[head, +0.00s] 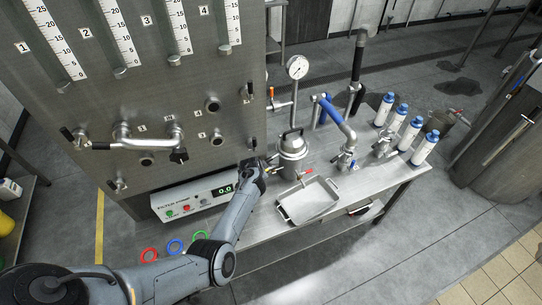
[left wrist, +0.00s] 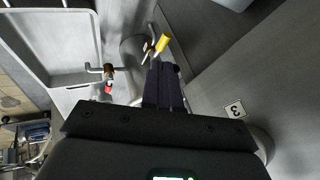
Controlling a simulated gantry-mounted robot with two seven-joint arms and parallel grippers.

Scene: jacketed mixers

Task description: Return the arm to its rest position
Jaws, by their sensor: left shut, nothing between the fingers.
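My left arm comes in from the lower left in the head view. Its gripper (head: 273,160) is beside the lidded steel vessel (head: 292,154), at the vessel's left side. In the left wrist view the dark fingers (left wrist: 164,84) are together with nothing between them. My right gripper is not in view.
A steel tray (head: 309,213) lies on the bench, right of the arm. The control box (head: 190,197) and gauge panel (head: 60,91) stand left of the gripper. Blue-capped bottles (head: 409,132) line the right end. Coloured rings (head: 175,246) lie near the forearm.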

